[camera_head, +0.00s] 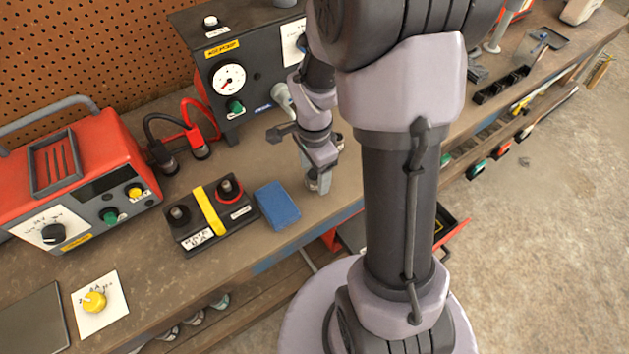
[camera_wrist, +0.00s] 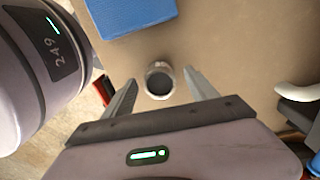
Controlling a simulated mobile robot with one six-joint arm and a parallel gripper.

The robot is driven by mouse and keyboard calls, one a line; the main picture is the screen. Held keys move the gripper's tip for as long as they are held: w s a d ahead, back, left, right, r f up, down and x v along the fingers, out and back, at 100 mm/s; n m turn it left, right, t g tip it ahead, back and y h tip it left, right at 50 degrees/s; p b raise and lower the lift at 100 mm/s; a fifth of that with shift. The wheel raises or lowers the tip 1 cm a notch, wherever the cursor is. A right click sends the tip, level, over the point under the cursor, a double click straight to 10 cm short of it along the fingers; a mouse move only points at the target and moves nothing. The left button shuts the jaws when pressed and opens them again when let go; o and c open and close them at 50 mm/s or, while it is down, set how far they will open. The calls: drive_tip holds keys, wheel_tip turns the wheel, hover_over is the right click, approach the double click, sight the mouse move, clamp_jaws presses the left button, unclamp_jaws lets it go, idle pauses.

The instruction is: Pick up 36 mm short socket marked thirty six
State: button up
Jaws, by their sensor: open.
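In the wrist view a small round metal socket (camera_wrist: 159,80) with a dark opening stands on the bench top. My gripper (camera_wrist: 160,88) is open, with one finger on each side of the socket and a gap visible on both sides. I cannot read any marking on the socket. In the head view my gripper (camera_head: 318,186) points down at the bench, just right of the blue block; the socket is hidden there behind my gripper and arm.
The blue block (camera_head: 277,205) lies close by, and a black battery with a yellow strap (camera_head: 208,211) is left of it. A dark machine with a gauge (camera_head: 229,78) stands behind. The bench's front edge (camera_head: 270,262) is near. A red charger (camera_head: 75,185) stands at left.

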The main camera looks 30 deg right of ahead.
drive_tip(key=shift+r, duration=0.15)
drive_tip(key=c, duration=1.4)
clamp_jaws()
drive_tip(key=shift+r, duration=0.1)
